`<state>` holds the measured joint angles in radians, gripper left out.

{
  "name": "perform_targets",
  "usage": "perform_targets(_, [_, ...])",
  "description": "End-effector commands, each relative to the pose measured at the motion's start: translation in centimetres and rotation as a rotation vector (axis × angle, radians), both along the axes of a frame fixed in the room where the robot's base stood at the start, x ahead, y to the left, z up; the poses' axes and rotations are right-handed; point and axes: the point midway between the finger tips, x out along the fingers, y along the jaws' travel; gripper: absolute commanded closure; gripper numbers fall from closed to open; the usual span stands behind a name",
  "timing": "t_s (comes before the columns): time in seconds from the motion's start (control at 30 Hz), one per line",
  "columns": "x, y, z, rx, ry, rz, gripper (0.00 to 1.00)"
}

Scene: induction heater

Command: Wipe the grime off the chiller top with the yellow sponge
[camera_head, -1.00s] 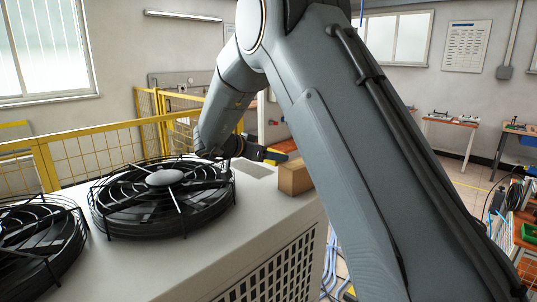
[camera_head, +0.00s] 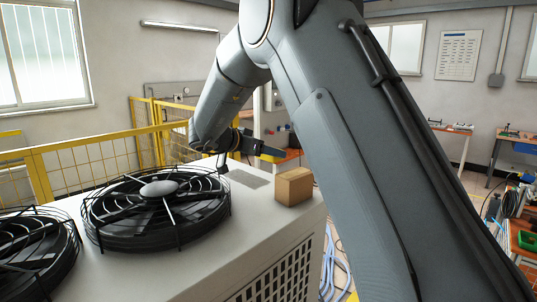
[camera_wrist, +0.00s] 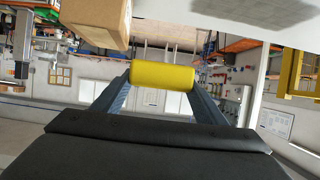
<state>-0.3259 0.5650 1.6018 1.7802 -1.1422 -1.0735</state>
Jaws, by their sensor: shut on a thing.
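The yellow sponge (camera_wrist: 162,75) is a short, rounded block held between the two fingers of my gripper (camera_wrist: 160,88) in the wrist view. In the head view my gripper (camera_head: 268,152) is above the far end of the white chiller top (camera_head: 205,243), with a visible gap below it. The grime is a flat grey patch (camera_head: 250,180) on that top, between the fan and the cardboard box. It also shows in the wrist view (camera_wrist: 268,10), where the scene appears upside down. The sponge is apart from the patch.
A cardboard box (camera_head: 293,187) stands on the chiller's right edge, close to the grime and my gripper. Two black caged fans, one nearer the patch (camera_head: 158,208), rise from the top. A yellow mesh fence (camera_head: 90,172) runs behind the chiller.

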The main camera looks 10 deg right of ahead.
Motion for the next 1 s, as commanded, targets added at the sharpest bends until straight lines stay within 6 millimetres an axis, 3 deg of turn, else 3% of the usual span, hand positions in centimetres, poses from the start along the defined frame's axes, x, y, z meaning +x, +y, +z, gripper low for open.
perform_targets(0.23, [0.0,0.0,0.5,0.000,-0.002,0.000,0.55])
perform_targets(0.6, [0.0,0.0,3.1,0.002,-0.003,0.000,0.55])
perform_targets(1.0, [0.0,0.0,3.1,0.001,-0.002,0.000,0.55])
